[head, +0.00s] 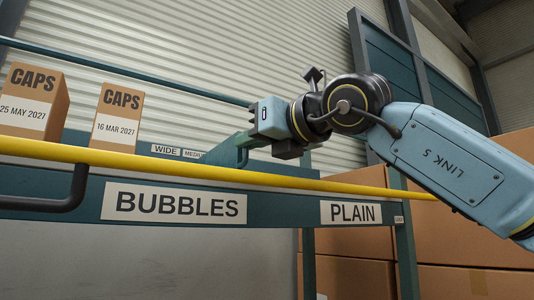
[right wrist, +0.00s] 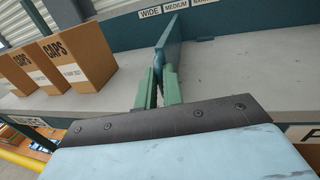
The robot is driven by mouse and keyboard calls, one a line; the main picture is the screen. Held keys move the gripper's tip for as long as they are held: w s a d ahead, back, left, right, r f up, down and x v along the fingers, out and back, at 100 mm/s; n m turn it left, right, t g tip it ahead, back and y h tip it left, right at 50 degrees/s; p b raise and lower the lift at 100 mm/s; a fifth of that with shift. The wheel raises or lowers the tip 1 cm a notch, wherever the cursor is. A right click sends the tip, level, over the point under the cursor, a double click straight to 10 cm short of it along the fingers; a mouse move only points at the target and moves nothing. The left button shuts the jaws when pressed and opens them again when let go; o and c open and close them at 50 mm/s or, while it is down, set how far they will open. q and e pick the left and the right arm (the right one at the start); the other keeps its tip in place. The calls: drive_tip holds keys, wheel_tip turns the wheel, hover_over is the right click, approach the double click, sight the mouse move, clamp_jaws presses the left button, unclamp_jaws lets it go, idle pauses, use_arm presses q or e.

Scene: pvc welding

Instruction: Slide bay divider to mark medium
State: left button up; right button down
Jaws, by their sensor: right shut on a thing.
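The bay divider (right wrist: 171,42) is a thin teal upright plate on the grey shelf (right wrist: 222,62). My right gripper (right wrist: 159,88) is shut on its near edge, with green fingers on both sides. In the head view my right gripper (head: 243,140) reaches over the yellow rail from the right. At the back, the WIDE label (right wrist: 150,12) and MEDIUM label (right wrist: 175,5) show in the right wrist view. The divider's far end is close to the MEDIUM label, below it in the picture. The narrow label is partly cut off. My left gripper is out of view.
Several CAPS boxes (right wrist: 75,62) stand on the shelf left of the divider. A yellow rail (head: 200,172) runs along the front, above the BUBBLES label (head: 174,204) and PLAIN label (head: 350,213). Shelf right of the divider is clear. Large cartons (head: 455,250) stand at right.

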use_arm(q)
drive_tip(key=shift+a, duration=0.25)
use_arm(e)
drive_tip(key=c, duration=1.5)
unclamp_jaws()
drive_tip(key=shift+c, duration=0.2)
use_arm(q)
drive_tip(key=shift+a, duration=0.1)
